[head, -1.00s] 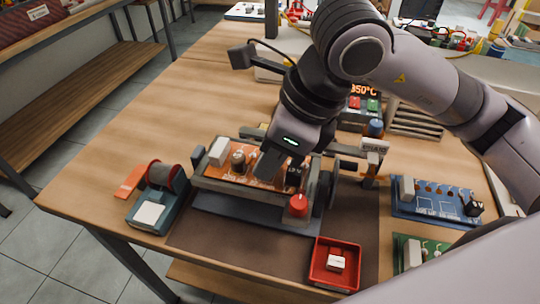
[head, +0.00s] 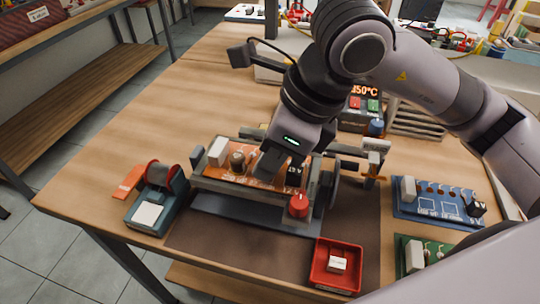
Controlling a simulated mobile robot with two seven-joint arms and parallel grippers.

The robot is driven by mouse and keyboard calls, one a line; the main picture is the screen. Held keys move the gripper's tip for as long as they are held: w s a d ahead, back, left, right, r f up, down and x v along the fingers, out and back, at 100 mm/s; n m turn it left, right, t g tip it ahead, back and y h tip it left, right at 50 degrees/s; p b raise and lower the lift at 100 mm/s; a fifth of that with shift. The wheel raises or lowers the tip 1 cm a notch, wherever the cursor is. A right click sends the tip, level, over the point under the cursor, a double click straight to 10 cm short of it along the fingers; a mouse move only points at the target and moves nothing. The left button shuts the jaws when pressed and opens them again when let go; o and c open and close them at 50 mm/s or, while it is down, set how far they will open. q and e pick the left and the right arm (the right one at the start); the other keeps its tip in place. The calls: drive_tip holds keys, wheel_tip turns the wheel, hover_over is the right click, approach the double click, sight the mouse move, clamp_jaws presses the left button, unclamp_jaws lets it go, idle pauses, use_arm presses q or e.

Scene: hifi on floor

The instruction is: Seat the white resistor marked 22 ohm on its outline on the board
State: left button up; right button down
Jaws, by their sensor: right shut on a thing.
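An orange circuit board (head: 223,174) sits in a grey holder (head: 215,190) with a red knob (head: 299,205). A white block (head: 218,151) stands upright at the board's left end, with a dark round part (head: 237,161) to its right. My right gripper (head: 272,168) points down over the right part of the board. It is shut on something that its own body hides. A white block with small marks (head: 337,264) lies in the red tray (head: 320,280). I cannot read any 22 ohm marking. My left gripper is not in view.
A solder spool stand (head: 158,195) is left of the holder. A blue board (head: 437,205) and a green board (head: 412,243) lie at right. A soldering station (head: 364,104) stands behind. The table's left side is clear.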

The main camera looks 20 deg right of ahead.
drive_tip(key=shift+f+b, duration=0.1)
drive_tip(key=shift+b, duration=0.3)
idle(0.7)
drive_tip(key=c, duration=0.6)
unclamp_jaws()
drive_tip(key=shift+c, duration=0.2)
drive_tip(key=shift+r+p, duration=1.65)
drive_tip(key=shift+r, duration=1.35)
